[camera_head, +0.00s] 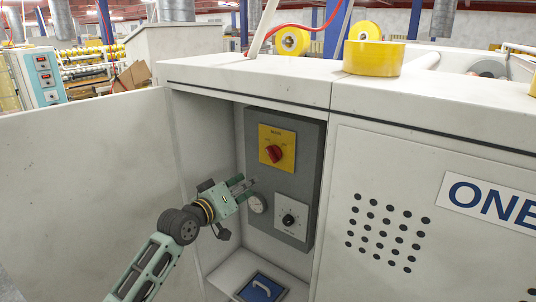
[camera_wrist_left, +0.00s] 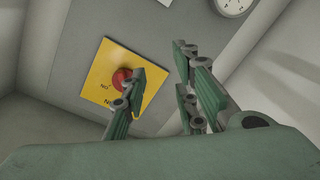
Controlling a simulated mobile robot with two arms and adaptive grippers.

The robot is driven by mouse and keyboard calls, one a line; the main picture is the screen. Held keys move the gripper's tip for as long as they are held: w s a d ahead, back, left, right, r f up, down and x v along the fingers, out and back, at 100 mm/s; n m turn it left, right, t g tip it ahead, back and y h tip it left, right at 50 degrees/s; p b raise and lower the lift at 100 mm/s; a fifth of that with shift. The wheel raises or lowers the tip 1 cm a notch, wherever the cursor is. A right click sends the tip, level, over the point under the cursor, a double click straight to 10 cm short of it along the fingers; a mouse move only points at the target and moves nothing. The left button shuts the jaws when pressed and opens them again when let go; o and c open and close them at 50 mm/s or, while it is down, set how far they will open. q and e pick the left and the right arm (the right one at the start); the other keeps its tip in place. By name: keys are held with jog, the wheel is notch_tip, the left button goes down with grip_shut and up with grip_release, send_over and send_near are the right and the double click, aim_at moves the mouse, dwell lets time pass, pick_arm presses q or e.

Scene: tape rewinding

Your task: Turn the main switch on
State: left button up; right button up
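The main switch is a red rotary knob (camera_head: 274,154) on a yellow plate (camera_head: 289,160), mounted on a grey control panel (camera_head: 309,170) inside the open cabinet. My left gripper (camera_head: 247,187) reaches into the cabinet, below and left of the knob, with its fingers pointing toward the panel. In the left wrist view the red knob (camera_wrist_left: 121,78) shows on the yellow plate, partly covered by one finger. The fingers (camera_wrist_left: 163,72) are spread apart with nothing between them. I cannot tell whether a finger touches the panel. My right gripper is not in view.
The cabinet's left wall and open door (camera_head: 90,190) flank my left arm. A blue item (camera_head: 262,288) lies on the cabinet floor.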

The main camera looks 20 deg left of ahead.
pick_arm(q)
jog(key=h, duration=0.1)
send_near(269, 154)
jog(key=shift+t, duration=0.4)
jog(key=x, duration=0.2)
jog(key=p+x, duration=0.1)
jog(key=x, duration=0.4)
jog(key=shift+f+p, duration=0.25)
jog(key=shift+p, duration=0.15)
jog(key=shift+w+d, duration=0.3)
jog(key=shift+w, duration=0.3)
jog(key=shift+w+f, duration=0.1)
jog(key=shift+w, duration=0.1)
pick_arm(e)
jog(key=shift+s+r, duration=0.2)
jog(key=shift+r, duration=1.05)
pick_arm(q)
grip_shut()
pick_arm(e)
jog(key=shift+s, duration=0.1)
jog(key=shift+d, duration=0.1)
